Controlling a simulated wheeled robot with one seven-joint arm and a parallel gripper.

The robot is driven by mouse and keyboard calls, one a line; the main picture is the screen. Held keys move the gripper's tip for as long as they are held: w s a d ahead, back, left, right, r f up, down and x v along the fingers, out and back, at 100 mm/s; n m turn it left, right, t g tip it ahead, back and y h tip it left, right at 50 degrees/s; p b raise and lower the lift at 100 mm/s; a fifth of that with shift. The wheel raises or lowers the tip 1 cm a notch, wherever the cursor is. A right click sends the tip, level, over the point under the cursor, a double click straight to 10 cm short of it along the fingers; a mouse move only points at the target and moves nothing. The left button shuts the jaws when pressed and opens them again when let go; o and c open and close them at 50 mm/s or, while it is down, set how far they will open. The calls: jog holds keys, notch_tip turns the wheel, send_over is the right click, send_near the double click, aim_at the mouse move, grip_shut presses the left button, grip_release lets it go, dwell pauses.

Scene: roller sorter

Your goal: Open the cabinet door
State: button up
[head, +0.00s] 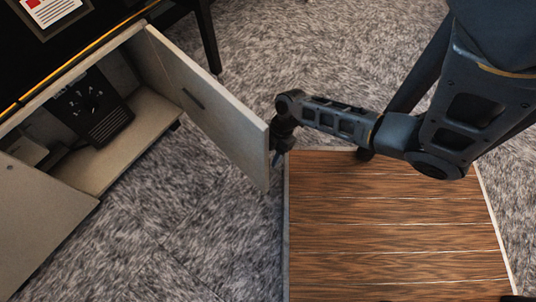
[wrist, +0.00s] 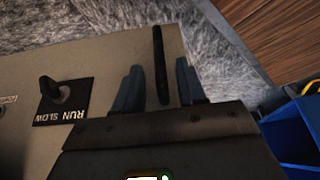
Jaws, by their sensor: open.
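The cabinet (head: 130,185) is at the left of the head view, its inside partly exposed. Its pale door (head: 215,110) stands swung wide out from the opening, with a dark slot-like mark on the visible face. My gripper (head: 278,158) is at the door's free edge, partly hidden by it. In the wrist view my gripper (wrist: 158,88) has its two fingers apart. A dark upright bar handle (wrist: 160,65) lies between them on a beige panel (wrist: 100,70). I cannot tell whether the fingers touch it.
A wood-topped platform (head: 390,225) lies right of the door. Grey carpet (head: 150,240) is clear in front.

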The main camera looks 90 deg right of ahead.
jog(key=shift+p+v, duration=0.4)
jog(key=shift+v, duration=1.35)
jog(key=shift+s, duration=0.15)
